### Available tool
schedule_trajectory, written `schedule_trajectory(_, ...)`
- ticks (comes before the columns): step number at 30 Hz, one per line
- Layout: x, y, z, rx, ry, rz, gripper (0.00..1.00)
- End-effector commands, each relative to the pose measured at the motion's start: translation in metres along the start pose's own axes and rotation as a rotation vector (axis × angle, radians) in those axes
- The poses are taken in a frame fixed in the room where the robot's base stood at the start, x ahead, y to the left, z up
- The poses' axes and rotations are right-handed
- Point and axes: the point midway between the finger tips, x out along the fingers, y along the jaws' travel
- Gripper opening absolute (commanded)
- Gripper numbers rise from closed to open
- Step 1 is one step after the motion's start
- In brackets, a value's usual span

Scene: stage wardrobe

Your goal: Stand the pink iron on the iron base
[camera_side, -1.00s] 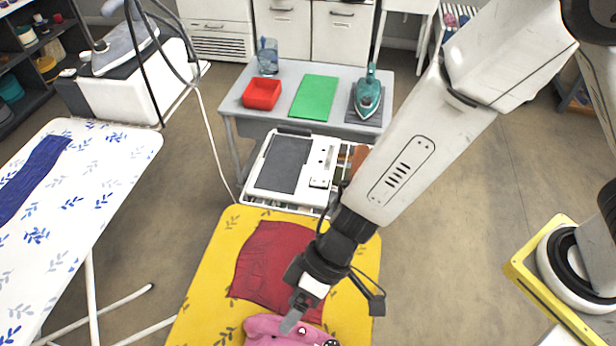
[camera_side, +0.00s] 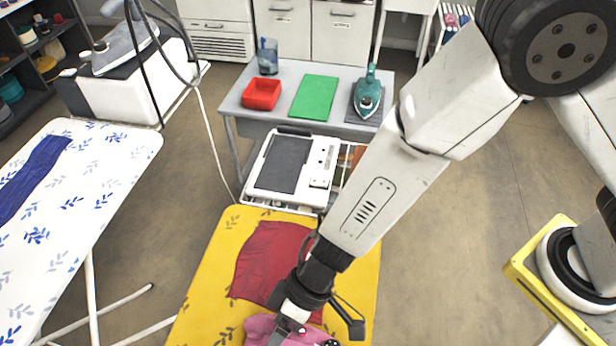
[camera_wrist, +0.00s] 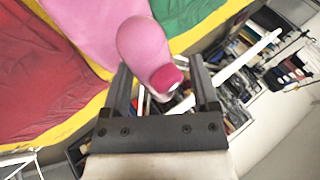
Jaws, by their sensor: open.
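In the side view my gripper (camera_side: 280,334) is low over the iron. The iron base, a white rest with a dark plate (camera_side: 279,164), is empty at the board's far end.
A red cloth (camera_side: 268,262) lies on the yellow board (camera_side: 215,270). Behind, a grey table (camera_side: 325,72) holds a red tray (camera_side: 261,95), a green cloth (camera_side: 314,96) and a teal iron (camera_side: 368,95). A white ironing board (camera_side: 95,180) stands left.

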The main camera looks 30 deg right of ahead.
Motion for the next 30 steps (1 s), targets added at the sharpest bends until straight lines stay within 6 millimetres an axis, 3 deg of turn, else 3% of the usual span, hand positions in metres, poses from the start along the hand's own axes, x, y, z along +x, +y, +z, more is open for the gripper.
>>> schedule_trajectory(12,-0.0003,0.0001,-0.0001,0.000,0.000,0.000,0.77)
schedule_trajectory(19,-0.0003,0.0001,-0.0001,0.000,0.000,0.000,0.04)
schedule_trajectory(20,-0.0003,0.0001,-0.0001,0.000,0.000,0.000,0.00)
schedule_trajectory(30,-0.0003,0.0000,-0.0002,0.000,0.000,0.000,0.00)
